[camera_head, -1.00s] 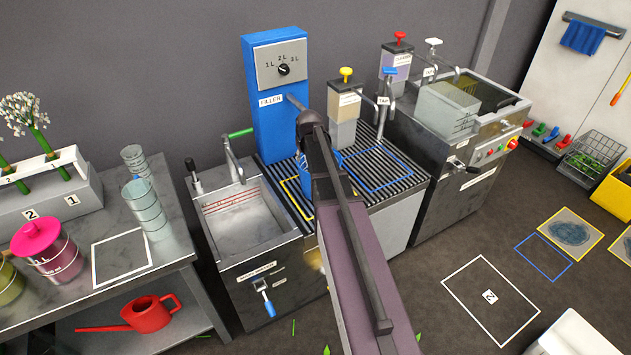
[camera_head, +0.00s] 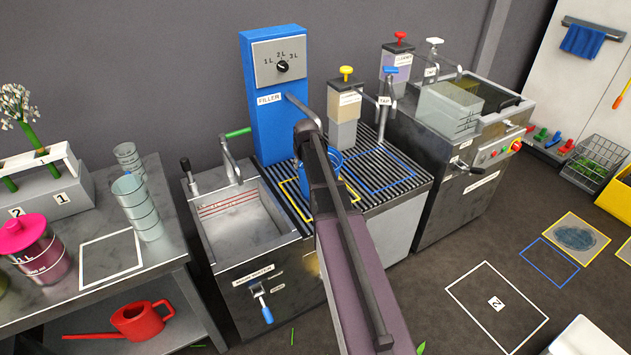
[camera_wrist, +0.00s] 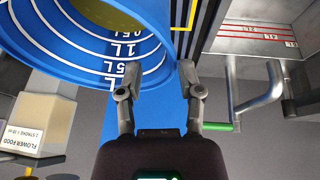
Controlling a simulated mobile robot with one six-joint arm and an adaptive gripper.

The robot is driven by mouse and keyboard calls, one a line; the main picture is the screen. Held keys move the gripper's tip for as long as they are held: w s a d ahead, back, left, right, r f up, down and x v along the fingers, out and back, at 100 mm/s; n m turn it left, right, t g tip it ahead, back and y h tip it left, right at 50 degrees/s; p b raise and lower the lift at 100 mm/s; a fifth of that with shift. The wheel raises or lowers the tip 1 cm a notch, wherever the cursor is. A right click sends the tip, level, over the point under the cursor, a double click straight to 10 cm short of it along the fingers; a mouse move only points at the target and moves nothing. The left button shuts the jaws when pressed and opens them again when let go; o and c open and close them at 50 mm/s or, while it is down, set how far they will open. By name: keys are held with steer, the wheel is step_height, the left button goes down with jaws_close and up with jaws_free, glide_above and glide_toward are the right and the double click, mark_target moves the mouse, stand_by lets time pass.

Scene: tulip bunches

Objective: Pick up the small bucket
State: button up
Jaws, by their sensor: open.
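The small bucket is blue and stands on the striped grate beside the blue filler, largely hidden behind my arm in the head view (camera_head: 335,158). In the wrist view the bucket (camera_wrist: 75,57) fills the upper left, showing its inside with white litre marks. My gripper (camera_wrist: 157,72) is open, with one finger on each side of the bucket's near wall at the rim. Whether the fingers touch the wall cannot be told. In the head view the fingertips are hidden by my arm.
The filler (camera_head: 270,105) stands close behind the bucket. A sink (camera_head: 240,220) with a tap is at its left, and a yellow-topped dispenser (camera_head: 345,105) is behind right. A blue outlined square (camera_head: 380,172) on the grate is empty.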

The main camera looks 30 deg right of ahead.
mark_target(300, 175)
stand_by(0.3)
steer(key=b+x, duration=0.3)
steer(key=shift+a+f, duration=0.2)
steer(key=shift+f, duration=0.1)
steer(key=shift+b+x, duration=0.85)
steer(key=shift+b, duration=0.1)
jaws_close()
